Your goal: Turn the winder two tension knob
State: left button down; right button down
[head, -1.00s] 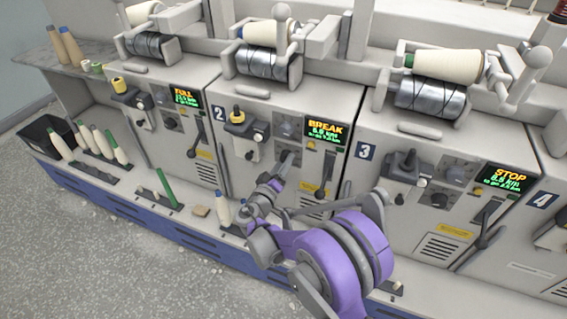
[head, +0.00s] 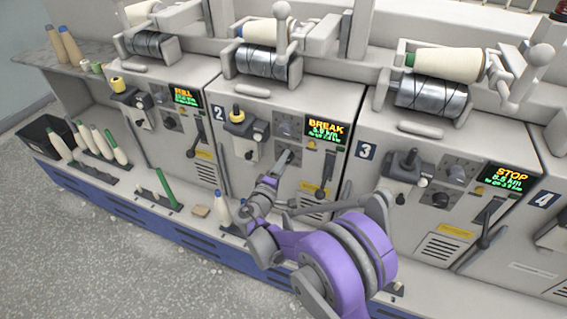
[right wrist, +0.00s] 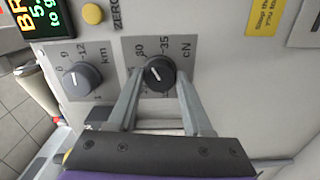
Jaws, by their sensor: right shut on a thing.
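Winder two is the machine panel marked 2 (head: 219,113), with a lit BREAK display (head: 326,131). Its tension knob (right wrist: 160,72) is a dark round knob with a white pointer line, on a grey dial plate marked cN in the right wrist view. My right gripper (right wrist: 158,80) is shut on this knob, one finger on each side of it. In the head view my right gripper (head: 285,160) reaches the front of winder two, and its fingers largely hide the knob there. My left gripper is not in view.
A second dark knob, on a km dial (right wrist: 82,79), sits beside the tension knob. A yellow button (right wrist: 93,13) is near it. In the head view, a lever (head: 324,172) stands right of my gripper, and bobbins (head: 222,205) stand on the ledge below.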

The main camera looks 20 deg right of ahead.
jog(key=n+b, duration=0.1)
jog(key=n, duration=1.1)
jog(key=shift+n, duration=0.3)
dwell(0.4)
jog(key=shift+c, duration=1.6)
grip_release()
jog(key=shift+a, duration=0.1)
jog(key=v, duration=1)
jog(key=shift+s+a+p, duration=0.2)
jog(key=shift+s+p, duration=0.1)
jog(key=shift+p, duration=0.1)
